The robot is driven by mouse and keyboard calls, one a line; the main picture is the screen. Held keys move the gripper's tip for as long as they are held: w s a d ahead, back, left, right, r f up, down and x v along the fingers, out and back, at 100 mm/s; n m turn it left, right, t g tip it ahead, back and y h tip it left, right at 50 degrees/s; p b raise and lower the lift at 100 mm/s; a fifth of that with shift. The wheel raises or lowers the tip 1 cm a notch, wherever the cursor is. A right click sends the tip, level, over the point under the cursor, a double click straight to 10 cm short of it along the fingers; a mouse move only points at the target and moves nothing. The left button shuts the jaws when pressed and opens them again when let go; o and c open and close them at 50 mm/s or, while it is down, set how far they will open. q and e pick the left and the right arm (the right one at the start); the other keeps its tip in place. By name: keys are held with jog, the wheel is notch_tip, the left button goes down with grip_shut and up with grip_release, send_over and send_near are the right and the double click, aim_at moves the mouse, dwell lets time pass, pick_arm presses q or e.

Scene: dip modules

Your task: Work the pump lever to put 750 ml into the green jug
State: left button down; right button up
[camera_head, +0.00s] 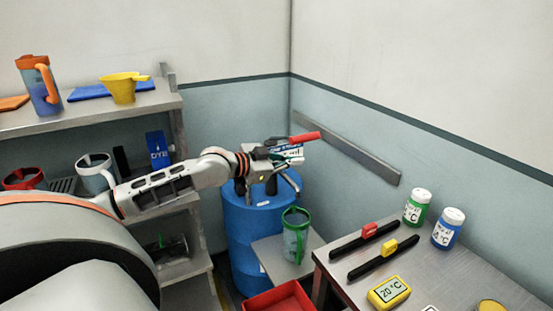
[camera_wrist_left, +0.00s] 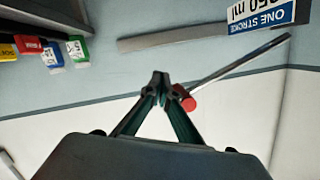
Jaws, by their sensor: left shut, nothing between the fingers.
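The blue drum (camera_head: 247,225) carries the pump, and my left arm hides part of it. The pump's lever ends in a red grip (camera_head: 306,137). In the left wrist view the metal lever rod (camera_wrist_left: 235,67) runs to a red knob (camera_wrist_left: 186,101) beside my fingers. My left gripper (camera_wrist_left: 160,82) is shut and empty there; I cannot tell whether it touches the knob. A label (camera_wrist_left: 258,16) reads "ONE STROKE" and a partly cut ml figure. The green jug (camera_head: 294,240) stands upright below the spout (camera_head: 291,184) on a low grey stand (camera_head: 268,250). Its fill is unclear. My right gripper is out of view.
A red tray (camera_head: 282,300) lies in front of the jug. The right table (camera_head: 345,245) holds green (camera_head: 417,207) and blue (camera_head: 448,228) bottles, two black sticks and a yellow thermometer (camera_head: 389,292). Left shelves (camera_head: 90,115) hold jugs and a yellow measuring cup (camera_head: 121,90).

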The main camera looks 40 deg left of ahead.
pick_arm(q)
jog(key=v, duration=0.6)
jog(key=shift+s+r, duration=0.25)
jog(key=shift+r, duration=0.05)
jog(key=shift+s+a, duration=0.1)
dwell(1.2)
